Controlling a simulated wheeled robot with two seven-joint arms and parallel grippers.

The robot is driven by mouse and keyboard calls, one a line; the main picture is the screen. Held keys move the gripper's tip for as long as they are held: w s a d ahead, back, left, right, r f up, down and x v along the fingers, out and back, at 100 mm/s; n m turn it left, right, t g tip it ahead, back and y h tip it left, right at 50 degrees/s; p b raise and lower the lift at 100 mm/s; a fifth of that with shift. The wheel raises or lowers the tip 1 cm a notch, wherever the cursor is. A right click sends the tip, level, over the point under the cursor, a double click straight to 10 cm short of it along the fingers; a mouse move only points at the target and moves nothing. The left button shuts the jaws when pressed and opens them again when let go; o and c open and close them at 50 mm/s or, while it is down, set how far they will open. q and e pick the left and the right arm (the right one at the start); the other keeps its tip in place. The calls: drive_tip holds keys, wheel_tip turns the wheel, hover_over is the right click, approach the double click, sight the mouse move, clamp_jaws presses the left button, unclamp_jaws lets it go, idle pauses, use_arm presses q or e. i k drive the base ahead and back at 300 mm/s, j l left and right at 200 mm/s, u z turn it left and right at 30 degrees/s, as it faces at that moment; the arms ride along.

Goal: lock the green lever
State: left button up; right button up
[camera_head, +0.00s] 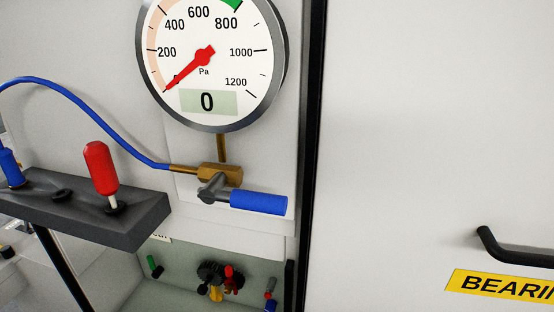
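A small green lever handle (153,266) shows low in the head view, left of centre, on a pale recessed panel below the gauge. It is tilted, with its top leaning to the left, and a dark foot at its lower end. It is too small to tell whether it is locked. Neither of my grippers is in view.
A dark grey box (120,225) with a red-handled lever (101,168) juts out above left. A gauge (207,70) reads 0 above a valve with a blue handle (258,202). A dark knob cluster (213,275) sits right of the green lever. A door handle (510,252) protrudes at right.

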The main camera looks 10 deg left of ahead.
sight(158, 271)
drive_tip(key=k+u, duration=0.25)
drive_tip(key=u, duration=0.2)
drive_tip(key=k+j+u, duration=0.15)
drive_tip(key=u, duration=0.35)
drive_tip(key=k+j, duration=0.05)
drive_tip(key=k, duration=0.05)
